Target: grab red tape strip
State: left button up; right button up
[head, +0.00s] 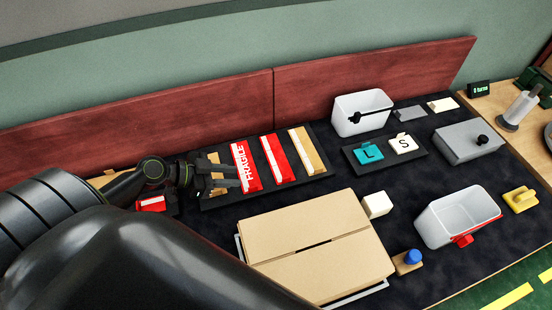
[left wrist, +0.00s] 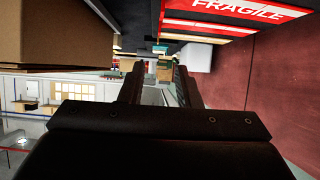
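A red strip lettered FRAGILE (head: 246,166) stands in a black tray (head: 318,178) near the middle of the head view. A second red strip with a white band (head: 278,159) stands to its right. Tan strips (head: 307,151) stand on either side of the red pair. My left gripper (head: 226,179) is at the tray's left part, over the left tan strip and close to the FRAGILE strip. In the left wrist view its fingers (left wrist: 158,88) are apart with nothing between them, and the FRAGILE strip (left wrist: 238,10) is at the upper right. My right gripper is not visible.
A closed cardboard box (head: 318,238) lies in front of the tray. A red wooden board (head: 180,112) runs behind it. A white bin (head: 362,113) and a tray with L and S blocks (head: 388,159) are to the right. Another white bin (head: 455,222) stands at the front right.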

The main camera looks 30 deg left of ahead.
pick_arm(q)
send_near(286, 178)
jog(key=x, duration=0.4)
jog(key=shift+w+d+f, duration=0.1)
jog(key=shift+d, duration=0.1)
jog(key=x, duration=0.4)
jog(key=shift+w+f, duration=0.1)
jog(key=shift+w, duration=0.05)
jog(key=shift+c, duration=0.4)
grip_shut()
